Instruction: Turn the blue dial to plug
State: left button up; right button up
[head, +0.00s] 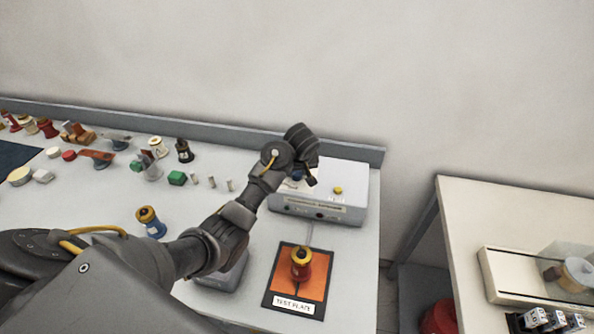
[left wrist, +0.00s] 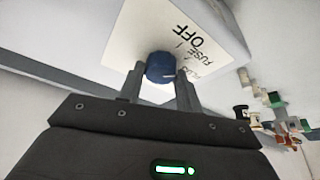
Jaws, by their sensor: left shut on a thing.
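The blue dial (left wrist: 160,67) sits on a white label plate (left wrist: 128,40) printed OFF, FUSE and a partly hidden word that looks like PLUG. My left gripper (left wrist: 160,78) is shut on the dial, one finger on each side. A pale mark on the dial points to the right in the left wrist view. In the head view the dial (head: 298,176) is on top of the white tester box (head: 345,205), mostly hidden by my left gripper (head: 303,180). My right gripper is not in view.
A yellow button (head: 338,190) is on the box's right side. In front, a red and yellow bushing (head: 301,263) stands on the orange test plate (head: 283,275). A blue and yellow bushing (head: 150,222) and several small parts are to the left. A second table (head: 470,215) stands at right.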

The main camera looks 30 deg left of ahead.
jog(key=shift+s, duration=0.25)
pick_arm(q)
jog(key=shift+m, duration=0.4)
jog(key=shift+m+t+h, duration=0.4)
jog(key=shift+m, duration=0.2)
jog(key=m+h, duration=0.1)
jog(key=m, duration=0.2)
jog(key=shift+m, duration=0.4)
jog(key=shift+a+m+h, duration=0.15)
jog(key=shift+m+h, duration=0.35)
jog(key=shift+m, duration=0.3)
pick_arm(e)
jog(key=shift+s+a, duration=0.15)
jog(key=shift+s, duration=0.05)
pick_arm(q)
jog(key=shift+r+m, duration=0.1)
jog(key=shift+m, duration=0.2)
jog(key=o, duration=1)
